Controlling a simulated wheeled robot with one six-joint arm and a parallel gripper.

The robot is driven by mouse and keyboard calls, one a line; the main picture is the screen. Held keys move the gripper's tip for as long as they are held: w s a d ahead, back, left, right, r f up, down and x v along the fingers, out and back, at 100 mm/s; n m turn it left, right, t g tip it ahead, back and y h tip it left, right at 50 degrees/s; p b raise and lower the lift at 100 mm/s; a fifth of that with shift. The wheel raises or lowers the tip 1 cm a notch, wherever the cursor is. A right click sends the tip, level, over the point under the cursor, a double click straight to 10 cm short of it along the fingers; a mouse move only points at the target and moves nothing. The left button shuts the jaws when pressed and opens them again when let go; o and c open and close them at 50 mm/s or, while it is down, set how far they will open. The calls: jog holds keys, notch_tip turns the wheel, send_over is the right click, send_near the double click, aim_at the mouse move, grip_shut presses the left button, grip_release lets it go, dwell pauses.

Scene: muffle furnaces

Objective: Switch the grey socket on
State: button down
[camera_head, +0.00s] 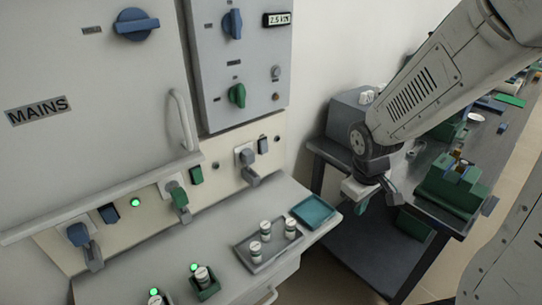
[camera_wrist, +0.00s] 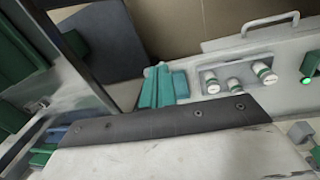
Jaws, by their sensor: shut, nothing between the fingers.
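The grey socket (camera_head: 245,156) is on the cream strip of the cabinet, the rightmost of three, with a grey plug and a grey lever-like part (camera_head: 251,177) below it. A dark grey rocker switch (camera_head: 262,145) sits just right of it. A small round lamp (camera_head: 278,138) beside the switch looks dark. My gripper (camera_head: 361,207) is shut and empty, pointing down well to the right of the socket, in the gap between the counter and the side table.
A blue socket (camera_head: 77,235) with a lit green lamp (camera_head: 135,203) and a green socket (camera_head: 174,189) are further left. The counter holds a tray (camera_head: 254,267) of white jars and a teal box (camera_head: 312,212). A door handle (camera_head: 184,121) juts out above the strip.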

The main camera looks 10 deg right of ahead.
aim_at(265, 152)
jog(key=w+a+f+n+t+y, duration=0.1)
jog(key=w+f+n+t, duration=0.1)
jog(key=w+f+n, duration=0.1)
jog(key=w+a+f+n+t+y, duration=0.1)
jog(key=w+f+n+t, duration=0.1)
jog(key=w+f+n, duration=0.2)
jog(key=w+a+f+n+t+y, duration=0.1)
jog(key=w+f+n+t, duration=0.2)
jog(key=w+f, duration=0.2)
jog(key=shift+w+a+f+n, duration=0.1)
jog(key=shift+w+f+n, duration=0.05)
jog(key=shift+w, duration=0.35)
jog(key=shift+w+a+f+n, duration=0.1)
jog(key=shift+w+n, duration=0.05)
jog(key=shift+w, duration=0.3)
jog(key=w+a+r+n+t+y, duration=0.5)
jog(key=r+n+t, duration=0.1)
jog(key=r+n, duration=0.2)
jog(key=shift+a+r+n+t+y, duration=0.3)
jog(key=shift+a+r+t+y, duration=0.1)
jog(key=shift+r, duration=0.4)
jog(key=shift+w, duration=0.1)
jog(key=x, duration=1.4)
